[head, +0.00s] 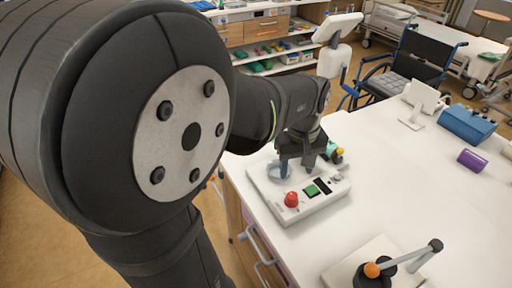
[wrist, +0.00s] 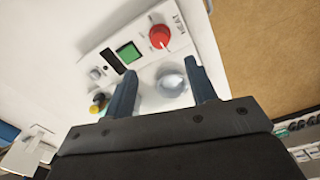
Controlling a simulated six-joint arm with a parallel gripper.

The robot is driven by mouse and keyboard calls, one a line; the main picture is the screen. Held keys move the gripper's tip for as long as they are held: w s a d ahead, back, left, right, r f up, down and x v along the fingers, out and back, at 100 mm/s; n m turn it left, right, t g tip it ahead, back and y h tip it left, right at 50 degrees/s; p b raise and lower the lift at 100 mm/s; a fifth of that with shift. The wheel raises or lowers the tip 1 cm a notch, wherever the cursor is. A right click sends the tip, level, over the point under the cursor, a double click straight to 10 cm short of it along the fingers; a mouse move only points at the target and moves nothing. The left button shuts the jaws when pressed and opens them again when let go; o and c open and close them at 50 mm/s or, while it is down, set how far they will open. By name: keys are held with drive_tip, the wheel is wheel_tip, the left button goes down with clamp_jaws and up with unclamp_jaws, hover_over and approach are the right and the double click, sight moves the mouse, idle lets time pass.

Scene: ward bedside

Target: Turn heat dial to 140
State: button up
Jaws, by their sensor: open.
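A white control box (head: 268,193) sits at the table's near left edge. My gripper (head: 297,167) is open above the box. Contact with the dial cannot be told.
A purple cylinder (head: 472,160), a blue case (head: 468,125) and a white stand (head: 422,100) are to the right. The table's middle is clear.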

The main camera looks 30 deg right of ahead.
sight(292, 195)
wheel_tip(292, 195, down, 10)
drive_tip(key=shift+f, duration=0.15)
idle(0.3)
drive_tip(key=c, duration=1)
